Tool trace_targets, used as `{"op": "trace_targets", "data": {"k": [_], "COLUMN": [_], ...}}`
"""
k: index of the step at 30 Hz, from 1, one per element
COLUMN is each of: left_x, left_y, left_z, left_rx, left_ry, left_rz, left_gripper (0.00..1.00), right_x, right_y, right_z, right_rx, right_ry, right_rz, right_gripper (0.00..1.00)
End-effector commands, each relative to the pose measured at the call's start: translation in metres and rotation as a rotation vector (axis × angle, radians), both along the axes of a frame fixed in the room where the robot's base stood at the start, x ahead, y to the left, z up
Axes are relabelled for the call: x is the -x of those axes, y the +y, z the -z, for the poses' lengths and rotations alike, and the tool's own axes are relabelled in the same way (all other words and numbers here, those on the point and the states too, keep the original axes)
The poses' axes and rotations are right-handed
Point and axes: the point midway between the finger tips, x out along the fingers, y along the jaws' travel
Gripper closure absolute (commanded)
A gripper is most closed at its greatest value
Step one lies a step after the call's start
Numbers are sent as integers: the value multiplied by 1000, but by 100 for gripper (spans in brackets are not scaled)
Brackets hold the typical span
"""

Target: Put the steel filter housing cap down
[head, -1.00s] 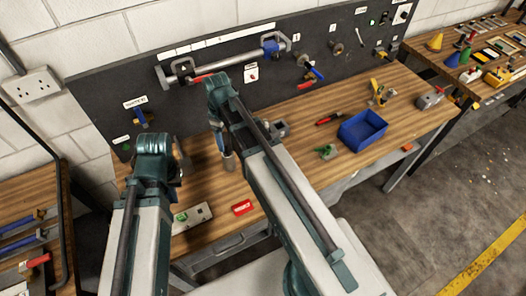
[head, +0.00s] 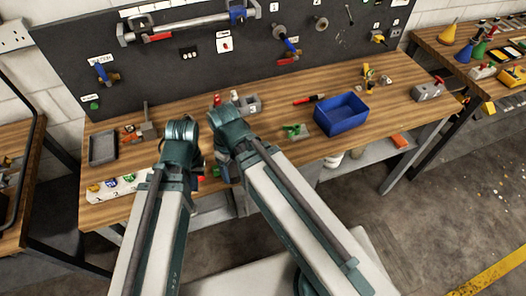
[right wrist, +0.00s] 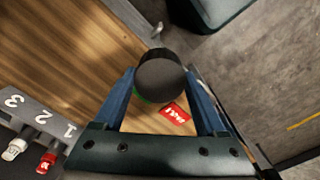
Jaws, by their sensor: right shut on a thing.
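The steel filter housing cap (right wrist: 158,78) shows in the right wrist view as a dark round piece between the two blue fingers. My right gripper (right wrist: 160,88) is shut on it. The cap is over the bench's near edge area, just above a red labelled block (right wrist: 174,112); I cannot tell whether it touches anything below. In the head view my right gripper (head: 223,172) is partly hidden by its own wrist and the cap is not clear. My left gripper (head: 195,172) is close beside it on the left, its fingers mostly hidden.
A numbered block (right wrist: 35,125) with white and red plugs stands on the wooden bench (head: 275,155). A blue bin (head: 341,114), a green part (head: 294,131), a grey tray (head: 103,148) and a strip with coloured pieces (head: 118,186) also stand there. Bare wood shows right of the arms.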

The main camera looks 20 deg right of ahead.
Motion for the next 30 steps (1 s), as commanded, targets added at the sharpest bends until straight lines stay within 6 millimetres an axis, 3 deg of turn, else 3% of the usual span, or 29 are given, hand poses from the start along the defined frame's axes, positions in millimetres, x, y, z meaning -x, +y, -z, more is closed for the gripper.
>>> {"op": "trace_targets", "data": {"k": [5, 19, 24, 30], "left_x": [0, 0, 0, 0], "left_y": [0, 0, 0, 0], "left_z": [1, 12, 13, 13], "left_rx": [0, 0, 0, 0], "left_ry": [0, 0, 0, 0], "left_rz": [0, 0, 0, 0], "left_gripper": [100, 100, 100, 100], "right_x": [-11, -98, -112, -114], "right_y": [-7, -78, -91, -94], "right_z": [1, 12, 13, 13], "right_rx": [0, 0, 0, 0], "right_ry": [0, 0, 0, 0], "right_rz": [5, 4, 2, 1], "right_gripper": [100, 100, 100, 100]}}
